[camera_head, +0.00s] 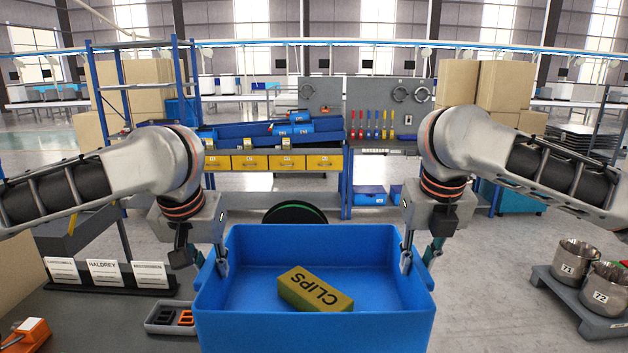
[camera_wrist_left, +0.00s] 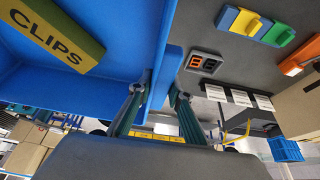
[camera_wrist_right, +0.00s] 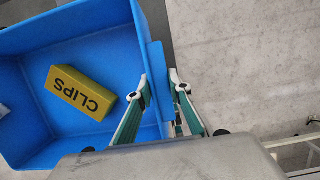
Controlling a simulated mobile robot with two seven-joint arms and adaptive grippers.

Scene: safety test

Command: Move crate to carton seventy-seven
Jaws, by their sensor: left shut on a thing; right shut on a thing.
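The blue crate (camera_head: 315,335) is in front of me in the head view, held between my two grippers. A yellow-green box marked CLIPS (camera_head: 315,290) lies inside it. My left gripper (camera_head: 210,262) is shut on the crate's left wall; the left wrist view shows its fingers either side of the blue wall (camera_wrist_left: 163,85). My right gripper (camera_head: 420,258) is shut on the right wall, which also shows between its fingers in the right wrist view (camera_wrist_right: 158,85). No carton marked seventy-seven is readable in these views.
A dark table (camera_head: 90,310) at left bears name cards (camera_head: 105,272), a small grey tray (camera_head: 170,318) and an orange tool (camera_head: 25,335). Metal pots marked 71 (camera_head: 575,262) and 72 (camera_head: 605,288) stand on a grey platform (camera_head: 570,305) at right. A workbench with yellow drawers (camera_head: 275,162) stands behind.

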